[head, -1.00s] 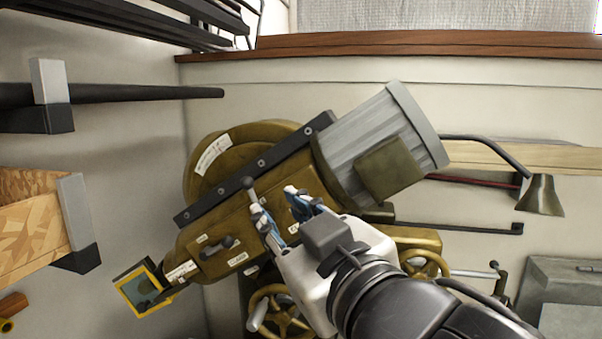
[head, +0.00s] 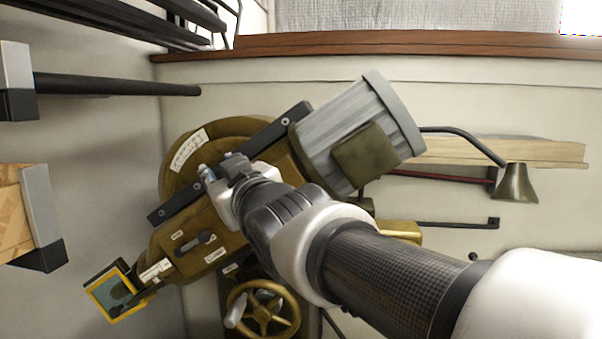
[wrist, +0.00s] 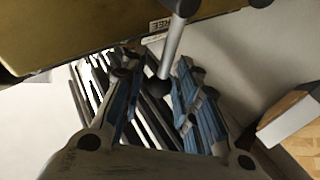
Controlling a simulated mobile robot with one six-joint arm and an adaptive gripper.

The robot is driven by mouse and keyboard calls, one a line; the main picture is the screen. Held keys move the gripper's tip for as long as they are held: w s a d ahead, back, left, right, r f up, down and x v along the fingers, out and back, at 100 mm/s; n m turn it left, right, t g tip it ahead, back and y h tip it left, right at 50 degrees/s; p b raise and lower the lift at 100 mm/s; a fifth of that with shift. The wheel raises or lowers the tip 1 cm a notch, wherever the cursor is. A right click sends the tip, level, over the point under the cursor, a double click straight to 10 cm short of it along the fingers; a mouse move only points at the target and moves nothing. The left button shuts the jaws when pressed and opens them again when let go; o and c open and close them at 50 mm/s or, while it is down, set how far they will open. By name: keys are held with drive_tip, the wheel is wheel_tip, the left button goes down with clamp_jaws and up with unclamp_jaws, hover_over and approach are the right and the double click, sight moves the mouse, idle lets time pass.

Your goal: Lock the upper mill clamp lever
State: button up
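The upper clamp lever shows in the wrist view as a metal rod (wrist: 173,48) with a dark knob at its lower end, on the brass-coloured mill head (wrist: 70,28). A label by it ends in "REE". My gripper (wrist: 155,82) is open, with a blue-padded finger on each side of the lever's knob end. I cannot tell whether a finger touches it. In the head view my gripper (head: 221,172) is at the mill head (head: 160,240) and hides the upper lever. The lower lever (head: 197,242) sits below left, between small white labels.
A grey motor (head: 350,130) stands right of my gripper and a dark bar (head: 175,208) crosses the head. A yellow-framed display (head: 115,292) is at lower left, a handwheel (head: 262,310) below. A lamp (head: 516,183) hangs at right.

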clamp_jaws()
idle(0.4)
